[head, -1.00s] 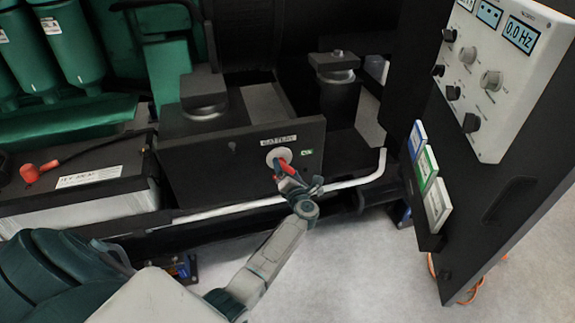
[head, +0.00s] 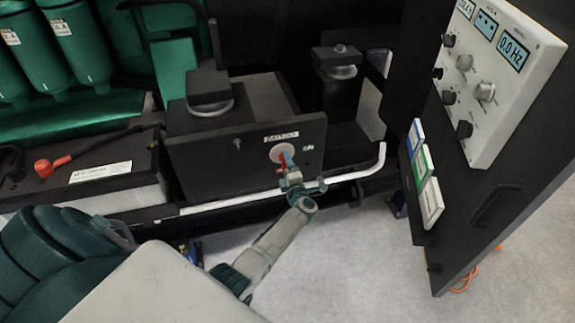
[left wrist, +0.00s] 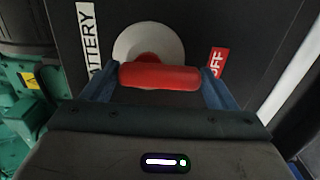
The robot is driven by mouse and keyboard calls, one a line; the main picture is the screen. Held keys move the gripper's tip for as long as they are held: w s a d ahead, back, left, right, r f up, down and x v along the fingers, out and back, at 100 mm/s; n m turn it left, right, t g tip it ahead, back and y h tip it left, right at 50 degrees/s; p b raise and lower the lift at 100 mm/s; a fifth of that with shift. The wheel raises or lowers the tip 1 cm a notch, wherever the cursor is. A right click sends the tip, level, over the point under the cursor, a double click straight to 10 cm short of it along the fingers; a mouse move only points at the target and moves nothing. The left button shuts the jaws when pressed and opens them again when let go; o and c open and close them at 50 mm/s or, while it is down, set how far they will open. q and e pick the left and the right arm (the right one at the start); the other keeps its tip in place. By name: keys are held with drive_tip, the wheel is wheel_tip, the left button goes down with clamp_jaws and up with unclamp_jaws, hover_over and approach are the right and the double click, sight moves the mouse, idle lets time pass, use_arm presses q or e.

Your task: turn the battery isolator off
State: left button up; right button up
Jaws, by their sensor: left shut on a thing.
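The battery isolator is a pale round disc (head: 281,152) with a red handle (left wrist: 160,76), on a black panel under a BATTERY label (head: 281,137). My left gripper (head: 288,167) is at the isolator, coming from below. In the left wrist view its two blue fingers (left wrist: 158,88) are shut on the red handle, one at each end. The handle lies in line between the BATTERY label and the red OFF label (left wrist: 217,62), its right end close to the OFF label. In the head view a green label (head: 308,148) is right of the disc. My right gripper is not in view.
A white pipe (head: 345,178) runs along the frame just below the panel. A battery with a red terminal cap (head: 43,168) stands at left. A control cabinet (head: 480,200) with knobs and cards stands at right. Floor in front is clear.

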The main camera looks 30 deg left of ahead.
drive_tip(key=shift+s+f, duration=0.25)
use_arm(q)
drive_tip(key=o, duration=0.9)
drive_tip(key=shift+o, duration=0.2)
drive_tip(key=v, duration=1.1)
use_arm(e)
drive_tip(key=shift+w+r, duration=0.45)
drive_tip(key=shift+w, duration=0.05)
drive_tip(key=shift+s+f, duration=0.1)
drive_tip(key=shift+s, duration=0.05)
